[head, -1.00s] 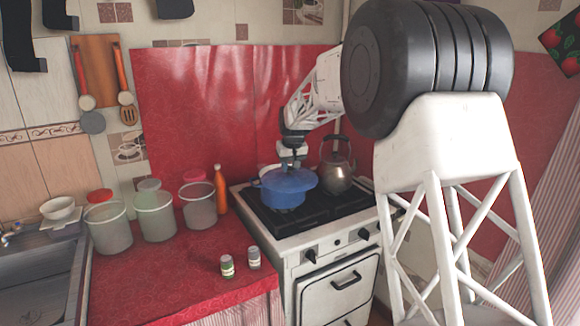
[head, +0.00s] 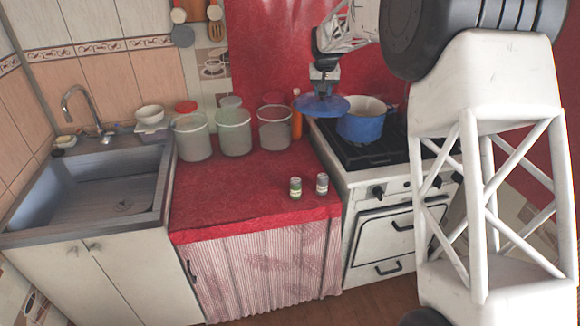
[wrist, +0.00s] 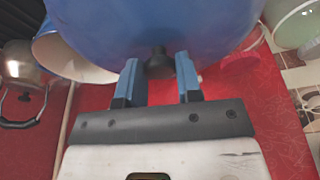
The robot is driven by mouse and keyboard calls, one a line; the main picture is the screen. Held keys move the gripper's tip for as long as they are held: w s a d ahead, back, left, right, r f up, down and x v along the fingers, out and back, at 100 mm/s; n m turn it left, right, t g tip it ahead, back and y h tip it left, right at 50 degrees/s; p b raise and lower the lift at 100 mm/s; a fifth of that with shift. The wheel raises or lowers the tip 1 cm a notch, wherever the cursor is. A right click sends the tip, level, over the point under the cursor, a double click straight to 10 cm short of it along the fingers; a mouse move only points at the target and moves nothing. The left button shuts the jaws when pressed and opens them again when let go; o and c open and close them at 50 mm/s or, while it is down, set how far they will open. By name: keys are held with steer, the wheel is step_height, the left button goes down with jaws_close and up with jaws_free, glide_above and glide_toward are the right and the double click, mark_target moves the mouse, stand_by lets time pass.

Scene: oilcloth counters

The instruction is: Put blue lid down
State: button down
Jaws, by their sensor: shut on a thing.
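My gripper (head: 323,88) is shut on the black knob of the blue lid (head: 322,108). The lid hangs level, just left of the open blue pot (head: 360,124) on the stove, near the stove's left edge. In the wrist view, the lid (wrist: 150,25) fills the top, with its knob (wrist: 158,63) between the fingers of my gripper (wrist: 160,78). The pot's pale inside (wrist: 60,58) shows partly behind the lid in that view.
Several clear containers (head: 235,138) and an orange bottle (head: 297,122) stand left of the lid. Two small jars (head: 296,187) stand near the front of the red counter (head: 235,195), whose front left is clear. The sink (head: 90,190) lies further left. A kettle (wrist: 22,80) shows in the wrist view.

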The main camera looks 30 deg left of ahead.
steer(key=s+a, duration=0.4)
steer(key=a, duration=0.6)
steer(key=shift+s+a, duration=0.3)
steer(key=shift+a, duration=0.05)
step_height(320, 180, down, 24)
stand_by(0.3)
steer(key=shift+r, duration=0.1)
steer(key=shift+f, duration=2.05)
steer(key=shift+f, duration=0.15)
steer(key=c, duration=0.8)
jaws_free()
